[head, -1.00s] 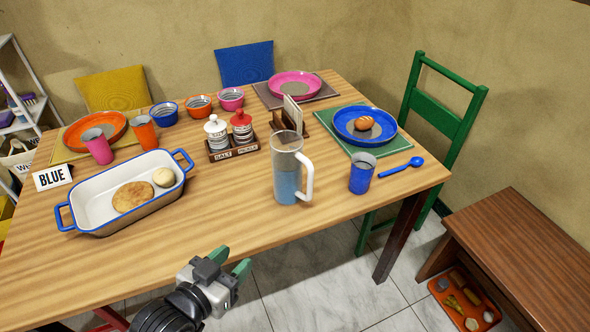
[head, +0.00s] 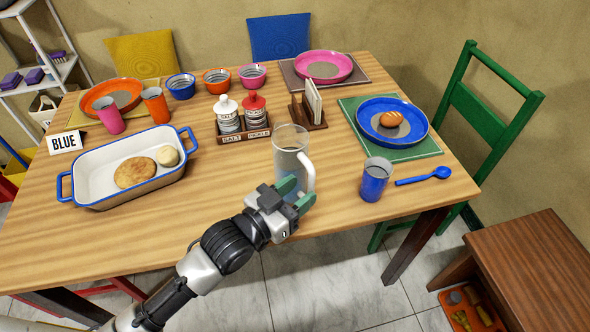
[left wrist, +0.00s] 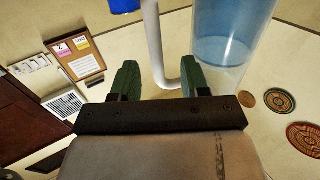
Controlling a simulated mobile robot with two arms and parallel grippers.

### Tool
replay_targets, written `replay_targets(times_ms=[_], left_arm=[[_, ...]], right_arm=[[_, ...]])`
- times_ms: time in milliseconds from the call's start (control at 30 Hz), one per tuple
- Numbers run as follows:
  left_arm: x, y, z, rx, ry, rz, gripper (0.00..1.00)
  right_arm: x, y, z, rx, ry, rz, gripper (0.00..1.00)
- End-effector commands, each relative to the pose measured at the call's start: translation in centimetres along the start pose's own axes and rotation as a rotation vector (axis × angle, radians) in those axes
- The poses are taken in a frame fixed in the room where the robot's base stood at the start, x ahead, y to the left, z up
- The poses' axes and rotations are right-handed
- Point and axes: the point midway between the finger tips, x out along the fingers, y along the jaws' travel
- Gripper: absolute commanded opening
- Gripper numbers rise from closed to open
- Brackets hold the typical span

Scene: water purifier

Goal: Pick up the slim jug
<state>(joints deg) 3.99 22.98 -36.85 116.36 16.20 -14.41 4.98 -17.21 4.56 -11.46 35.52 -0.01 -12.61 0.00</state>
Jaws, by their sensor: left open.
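The slim jug (head: 290,158) is a tall clear jug with a white handle, upright near the table's front edge; it holds bluish water. My left gripper (head: 296,195) is open with green fingers, in front of the jug's lower part and hiding some of it. In the left wrist view, the fingers (left wrist: 163,80) are apart, and the white handle (left wrist: 153,45) shows between them. The jug's body (left wrist: 228,40) is behind the right finger. I cannot tell whether the fingers touch the jug. My right gripper is not in view.
A blue cup (head: 375,180) and a blue spoon (head: 423,176) are right of the jug. A salt and pickle caddy (head: 243,134) and a wooden holder (head: 312,108) stand behind it. A baking dish (head: 85,190) is at left. The table front is clear between dish and jug.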

Motion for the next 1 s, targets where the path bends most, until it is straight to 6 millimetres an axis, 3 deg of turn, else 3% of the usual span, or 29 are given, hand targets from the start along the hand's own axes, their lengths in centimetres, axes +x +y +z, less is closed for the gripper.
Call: replay_targets(times_ms=[400, 667, 700, 1000], left_arm=[[5.0, 0.3, 0.0, 0.000, 0.000, 0.001, 0.46], [5.4, 0.3, 0.0, 0.001, 0.000, 0.002, 0.46], [5.4, 0.3, 0.0, 0.001, 0.000, 0.002, 0.44], [5.4, 0.3, 0.0, 0.001, -0.001, 0.001, 0.00]], right_arm=[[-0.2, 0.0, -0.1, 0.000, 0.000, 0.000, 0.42], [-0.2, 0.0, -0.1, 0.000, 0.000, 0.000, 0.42], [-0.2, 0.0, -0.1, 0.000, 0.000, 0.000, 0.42], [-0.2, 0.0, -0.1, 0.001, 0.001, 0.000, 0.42]])
